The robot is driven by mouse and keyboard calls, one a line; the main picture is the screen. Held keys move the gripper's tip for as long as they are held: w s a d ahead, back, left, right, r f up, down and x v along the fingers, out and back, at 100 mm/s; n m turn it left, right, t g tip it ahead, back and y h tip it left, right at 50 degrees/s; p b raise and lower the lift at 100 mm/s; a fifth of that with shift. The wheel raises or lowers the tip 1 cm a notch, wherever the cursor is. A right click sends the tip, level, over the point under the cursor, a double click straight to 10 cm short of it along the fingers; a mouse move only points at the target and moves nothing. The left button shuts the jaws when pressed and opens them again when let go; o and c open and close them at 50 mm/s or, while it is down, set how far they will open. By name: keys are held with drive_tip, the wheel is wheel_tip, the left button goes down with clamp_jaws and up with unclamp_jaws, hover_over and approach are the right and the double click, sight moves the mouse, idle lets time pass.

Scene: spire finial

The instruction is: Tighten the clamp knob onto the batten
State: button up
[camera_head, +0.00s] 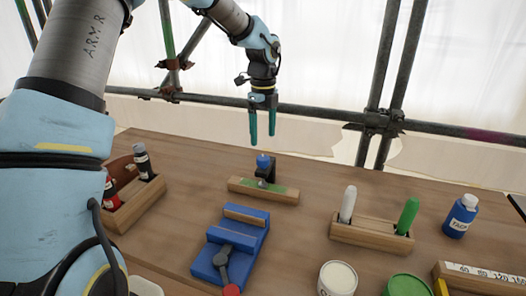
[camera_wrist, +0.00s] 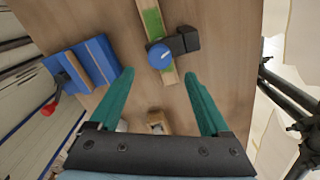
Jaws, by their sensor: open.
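The clamp knob (camera_head: 263,161) is a blue round cap on a black clamp (camera_head: 266,173) that sits at the wooden batten (camera_head: 285,195). The batten lies on the bench and has a green patch on top. In the wrist view the blue knob (camera_wrist: 160,54) shows from above with a pale line across it, beside the black clamp body (camera_wrist: 185,40). My gripper (camera_head: 263,142) is open and empty, pointing down above the knob and apart from it. In the wrist view its two teal fingers (camera_wrist: 160,75) stand wide apart, with the knob beyond and between their tips.
A blue vise (camera_head: 232,245) with a red-ended handle stands in front of the batten. A bottle rack (camera_head: 137,204) stands left. Scaffold poles run behind.

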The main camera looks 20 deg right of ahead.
drive_tip(key=shift+r, duration=1.5)
drive_tip(key=s+a+f+n, duration=0.2)
drive_tip(key=a+n, duration=1.3)
drive_tip(key=a, duration=0.6)
drive_tip(key=s+a+f+n, duration=0.1)
drive_tip(key=s+a+n, duration=0.3)
drive_tip(key=a+n, duration=0.3)
drive_tip(key=s+a+f+n+t, duration=0.1)
drive_tip(key=s+a+n, duration=0.4)
drive_tip(key=a+n, duration=0.2)
drive_tip(key=shift+a+f+n+t, duration=0.15)
drive_tip(key=shift+a+n+t, duration=0.15)
drive_tip(key=shift+n, duration=0.2)
